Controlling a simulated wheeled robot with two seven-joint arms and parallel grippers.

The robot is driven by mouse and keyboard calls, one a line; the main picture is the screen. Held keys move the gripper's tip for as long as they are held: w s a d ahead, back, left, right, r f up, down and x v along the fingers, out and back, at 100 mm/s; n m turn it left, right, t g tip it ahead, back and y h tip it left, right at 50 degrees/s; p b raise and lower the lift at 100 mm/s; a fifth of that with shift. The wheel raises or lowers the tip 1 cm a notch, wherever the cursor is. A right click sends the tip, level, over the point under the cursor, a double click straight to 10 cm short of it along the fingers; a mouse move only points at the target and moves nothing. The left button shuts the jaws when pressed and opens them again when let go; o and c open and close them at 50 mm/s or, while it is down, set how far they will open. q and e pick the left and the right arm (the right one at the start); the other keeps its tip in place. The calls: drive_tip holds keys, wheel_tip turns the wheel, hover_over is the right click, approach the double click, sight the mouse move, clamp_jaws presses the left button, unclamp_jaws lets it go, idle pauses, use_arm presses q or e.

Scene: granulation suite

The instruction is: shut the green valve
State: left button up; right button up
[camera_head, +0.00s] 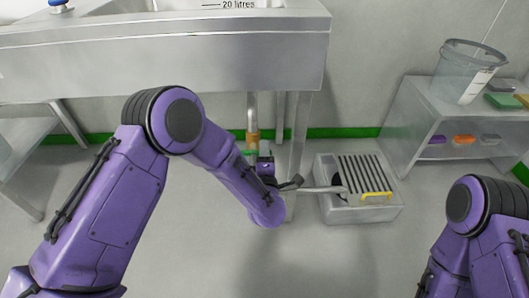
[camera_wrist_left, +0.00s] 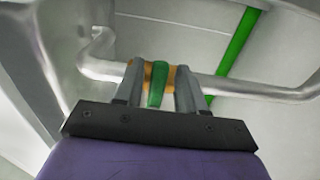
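The green valve's lever (camera_wrist_left: 157,88) stands between the two fingers of my left gripper (camera_wrist_left: 159,92) in the left wrist view. Gaps show on both sides of the lever, so the gripper is open around it. The lever lies across the pipe in that view, in front of the brass valve body (camera_wrist_left: 150,72). In the head view, the brass body (camera_head: 252,136) is on the drain pipe under the sink, with a bit of green lever (camera_head: 249,152) below it. My left gripper (camera_head: 262,158) partly hides the lever there. My right gripper is out of view.
A metal pipe (camera_head: 318,189) runs to a grated floor box (camera_head: 352,212) with a yellow handle. A shelf with a clear bucket (camera_head: 462,75) stands right.

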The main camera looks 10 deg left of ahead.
use_arm(q)
drive_tip(key=shift+s+d, duration=0.1)
drive_tip(key=shift+s, duration=0.1)
drive_tip(key=p+v, duration=0.2)
drive_tip(key=v, duration=0.8)
